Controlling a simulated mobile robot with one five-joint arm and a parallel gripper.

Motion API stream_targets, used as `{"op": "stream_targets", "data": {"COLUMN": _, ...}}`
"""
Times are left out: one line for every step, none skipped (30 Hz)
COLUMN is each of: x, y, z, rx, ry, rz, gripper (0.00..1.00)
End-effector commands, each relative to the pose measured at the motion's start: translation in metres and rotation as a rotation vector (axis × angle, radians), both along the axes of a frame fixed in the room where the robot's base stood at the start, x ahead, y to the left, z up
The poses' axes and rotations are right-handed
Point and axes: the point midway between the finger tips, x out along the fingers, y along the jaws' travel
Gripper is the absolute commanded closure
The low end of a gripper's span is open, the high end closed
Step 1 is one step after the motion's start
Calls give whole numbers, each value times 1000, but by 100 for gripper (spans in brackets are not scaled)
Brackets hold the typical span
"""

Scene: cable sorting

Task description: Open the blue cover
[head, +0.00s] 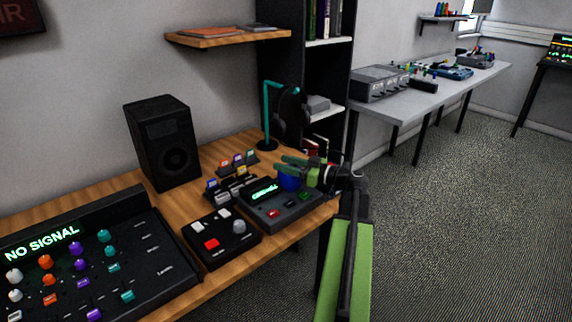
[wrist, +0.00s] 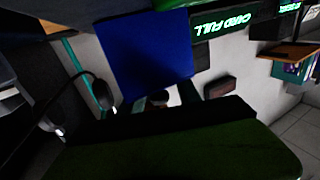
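The blue cover (head: 289,182) is on a dark grey device (head: 262,217) near the right end of the wooden desk, beside its lit green display (head: 264,191). It is partly hidden behind my gripper in the head view. In the wrist view the cover is a large blue panel (wrist: 150,58) close to the camera, next to the display reading "CARD FULL" (wrist: 222,26). My gripper (head: 288,166), with green fingers, is right at the cover's upper side. I cannot tell whether it touches the cover or how far its fingers are apart.
A black box with buttons (head: 222,243) and a card rack (head: 229,186) stand left of the device. A headphone stand (head: 267,120) is behind it, and a speaker (head: 163,140) and mixer (head: 95,255) are further left. The floor (head: 440,220) to the right is clear.

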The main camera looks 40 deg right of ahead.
Motion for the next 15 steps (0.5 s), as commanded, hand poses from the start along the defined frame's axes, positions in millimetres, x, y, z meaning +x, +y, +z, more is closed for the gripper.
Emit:
{"op": "stream_targets", "data": {"x": 0, "y": 0, "z": 0, "rx": 0, "ry": 0, "rz": 0, "gripper": 60}}
{"op": "stream_targets", "data": {"x": 0, "y": 0, "z": 0, "rx": 0, "ry": 0, "rz": 0, "gripper": 60}}
{"op": "stream_targets", "data": {"x": 0, "y": 0, "z": 0, "rx": 0, "ry": 0, "rz": 0, "gripper": 63}}
{"op": "stream_targets", "data": {"x": 0, "y": 0, "z": 0, "rx": 0, "ry": 0, "rz": 0, "gripper": 67}}
{"op": "stream_targets", "data": {"x": 0, "y": 0, "z": 0, "rx": 0, "ry": 0, "rz": 0, "gripper": 71}}
{"op": "stream_targets", "data": {"x": -1, "y": 0, "z": 0, "rx": 0, "ry": 0, "rz": 0, "gripper": 76}}
{"op": "stream_targets", "data": {"x": -1, "y": 0, "z": 0, "rx": 0, "ry": 0, "rz": 0, "gripper": 80}}
{"op": "stream_targets", "data": {"x": -1, "y": 0, "z": 0, "rx": 0, "ry": 0, "rz": 0, "gripper": 84}}
{"op": "stream_targets", "data": {"x": -1, "y": 0, "z": 0, "rx": 0, "ry": 0, "rz": 0, "gripper": 89}}
{"op": "stream_targets", "data": {"x": -1, "y": 0, "z": 0, "rx": 0, "ry": 0, "rz": 0, "gripper": 93}}
{"op": "stream_targets", "data": {"x": -1, "y": 0, "z": 0, "rx": 0, "ry": 0, "rz": 0, "gripper": 97}}
{"op": "stream_targets", "data": {"x": -1, "y": 0, "z": 0, "rx": 0, "ry": 0, "rz": 0, "gripper": 100}}
{"op": "stream_targets", "data": {"x": -1, "y": 0, "z": 0, "rx": 0, "ry": 0, "rz": 0, "gripper": 100}}
{"op": "stream_targets", "data": {"x": -1, "y": 0, "z": 0, "rx": 0, "ry": 0, "rz": 0, "gripper": 100}}
{"op": "stream_targets", "data": {"x": -1, "y": -1, "z": 0, "rx": 0, "ry": 0, "rz": 0, "gripper": 100}}
